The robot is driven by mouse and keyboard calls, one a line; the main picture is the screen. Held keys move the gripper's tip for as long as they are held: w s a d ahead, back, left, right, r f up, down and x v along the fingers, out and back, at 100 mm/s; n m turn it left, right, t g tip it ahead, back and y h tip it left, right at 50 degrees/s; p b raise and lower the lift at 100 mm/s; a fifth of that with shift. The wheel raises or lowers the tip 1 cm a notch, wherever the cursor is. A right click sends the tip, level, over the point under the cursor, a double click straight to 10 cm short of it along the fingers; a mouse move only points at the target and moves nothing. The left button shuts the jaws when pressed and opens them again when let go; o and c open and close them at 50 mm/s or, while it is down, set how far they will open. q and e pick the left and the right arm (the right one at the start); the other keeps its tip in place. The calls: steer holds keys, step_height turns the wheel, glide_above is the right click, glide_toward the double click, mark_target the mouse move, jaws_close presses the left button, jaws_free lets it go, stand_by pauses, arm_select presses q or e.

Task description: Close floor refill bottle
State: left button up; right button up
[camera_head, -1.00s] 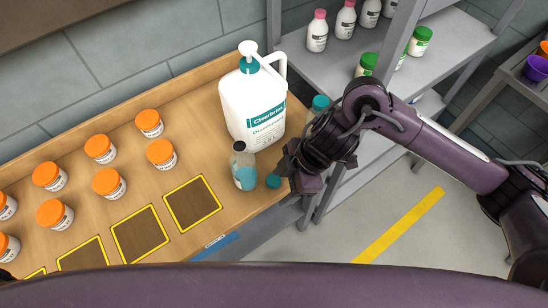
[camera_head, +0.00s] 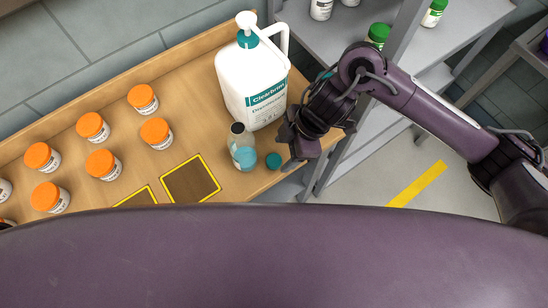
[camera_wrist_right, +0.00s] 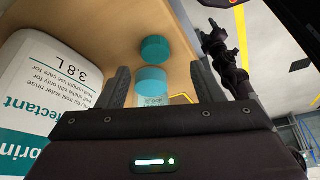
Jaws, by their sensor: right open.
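A small bottle (camera_head: 242,152) stands upright on the wooden counter in front of the white jug. It has a dark neck and teal lower part. A loose-looking teal cap (camera_head: 273,160) lies just right of it, apart from it; I take the upper teal disc (camera_wrist_right: 155,46) in the right wrist view to be this cap. My right gripper (camera_head: 298,147) is open, right of and behind the cap. In the wrist view, a teal-topped object (camera_wrist_right: 152,79) with a pale label shows between the fingers, its lower part hidden; I cannot tell which bottle it is. My left gripper does not show.
The white pump jug (camera_head: 246,85) stands close behind the bottle and left of my right gripper. Orange-lidded jars (camera_head: 155,133) and yellow-framed dark squares (camera_head: 190,180) lie left. The counter ends near the cap. Grey shelving (camera_head: 455,40) stands at right.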

mark_target(275, 160)
steer(key=shift+a+f, duration=0.15)
steer(key=shift+f, duration=0.2)
steer(key=x, duration=0.1)
steer(key=p+x, duration=0.1)
steer(key=x, duration=0.1)
steer(key=shift+w+a+f, duration=0.15)
steer(key=shift+w+f, duration=0.05)
steer(key=shift+f, duration=0.1)
steer(key=shift+a+f, duration=0.15)
steer(key=shift+f, duration=0.15)
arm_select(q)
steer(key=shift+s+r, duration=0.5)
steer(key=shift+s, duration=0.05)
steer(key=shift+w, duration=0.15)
arm_select(e)
steer(key=shift+c, duration=0.8)
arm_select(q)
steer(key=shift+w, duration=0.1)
arm_select(e)
steer(key=c, duration=0.9)
